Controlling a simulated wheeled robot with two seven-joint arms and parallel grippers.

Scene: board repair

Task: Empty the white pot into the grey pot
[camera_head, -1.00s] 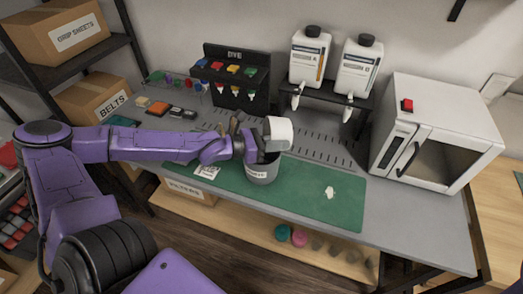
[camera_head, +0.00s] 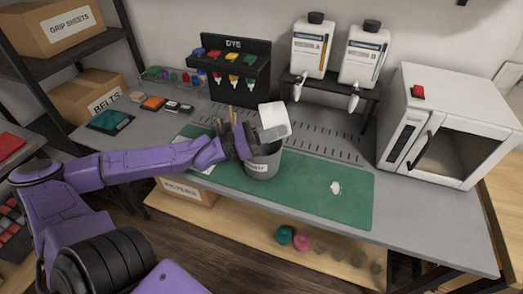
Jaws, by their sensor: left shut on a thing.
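The white pot (camera_head: 276,116) is in my left gripper (camera_head: 249,140), tipped over on its side above the grey pot. Its contents cannot be made out. The grey pot (camera_head: 263,165) stands upright on the green mat, with a label on its front. My left gripper is shut on the white pot, just above the grey pot's left rim, and hides part of both. My right gripper is not in view.
The green mat (camera_head: 310,200) has a small white patch (camera_head: 336,187) to the right of the grey pot. Behind stand a dye rack (camera_head: 238,70) and two white bottles (camera_head: 363,55) on a stand. A white oven (camera_head: 447,125) stands at the right.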

